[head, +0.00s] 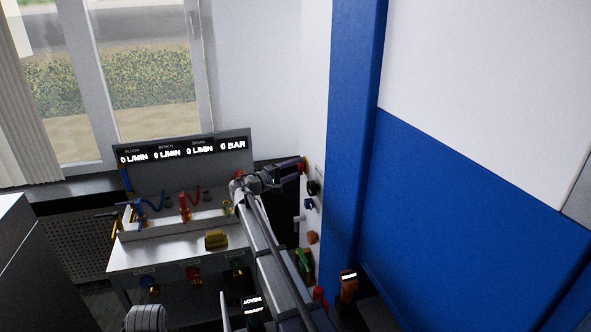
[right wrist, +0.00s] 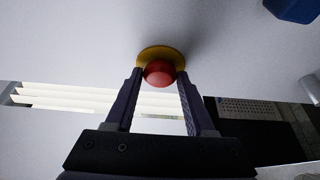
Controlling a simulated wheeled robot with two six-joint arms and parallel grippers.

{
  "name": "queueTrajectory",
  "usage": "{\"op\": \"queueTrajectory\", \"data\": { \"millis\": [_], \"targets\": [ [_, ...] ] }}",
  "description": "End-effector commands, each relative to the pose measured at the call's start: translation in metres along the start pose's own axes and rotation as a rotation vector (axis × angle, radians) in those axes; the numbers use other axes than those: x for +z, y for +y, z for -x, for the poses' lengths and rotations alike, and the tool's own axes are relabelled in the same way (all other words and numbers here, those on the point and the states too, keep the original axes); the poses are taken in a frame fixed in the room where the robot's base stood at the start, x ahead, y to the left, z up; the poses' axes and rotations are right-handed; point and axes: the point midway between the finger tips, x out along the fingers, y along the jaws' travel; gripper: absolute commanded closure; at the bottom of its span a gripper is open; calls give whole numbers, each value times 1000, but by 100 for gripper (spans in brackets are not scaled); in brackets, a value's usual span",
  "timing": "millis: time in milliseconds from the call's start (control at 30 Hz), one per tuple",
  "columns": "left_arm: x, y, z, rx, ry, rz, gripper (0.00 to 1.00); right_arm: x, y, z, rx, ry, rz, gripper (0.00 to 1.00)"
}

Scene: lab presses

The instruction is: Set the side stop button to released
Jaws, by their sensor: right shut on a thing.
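The side stop button (right wrist: 159,73) is a red knob on a yellow round base (right wrist: 161,54), mounted on a pale panel. In the head view the red button (head: 303,164) shows small on the white panel side, partly hidden by my gripper. My right gripper (right wrist: 159,78) has its two dark fingers on either side of the red knob and is shut on it. In the head view the right gripper (head: 297,168) reaches the panel at the button. Whether the button is pressed in or out I cannot tell. My left gripper is not in view.
Below the button the panel (head: 314,120) carries a black knob (head: 313,187), a blue knob (head: 309,204) and other controls. A bench (head: 180,250) with valves and displays stands to the left. A blue and white cabinet (head: 450,180) fills the right.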

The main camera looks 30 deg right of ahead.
Motion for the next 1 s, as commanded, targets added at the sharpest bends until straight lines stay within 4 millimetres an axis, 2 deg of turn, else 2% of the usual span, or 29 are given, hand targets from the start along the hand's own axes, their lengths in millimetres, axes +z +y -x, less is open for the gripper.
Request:
{"op": "queueTrajectory", "data": {
  "millis": [33,267,700,900,1000],
  "targets": [
    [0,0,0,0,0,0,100,0,0,0,-1,0,0,76],
    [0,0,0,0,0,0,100,0,0,0,-1,0,0,100],
    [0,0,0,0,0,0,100,0,0,1,-2,0,-1,100],
    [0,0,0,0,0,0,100,-6,-1,14,-2,1,-1,100],
    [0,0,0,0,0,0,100,-5,-1,14,-2,0,-1,100]
  ]
}}
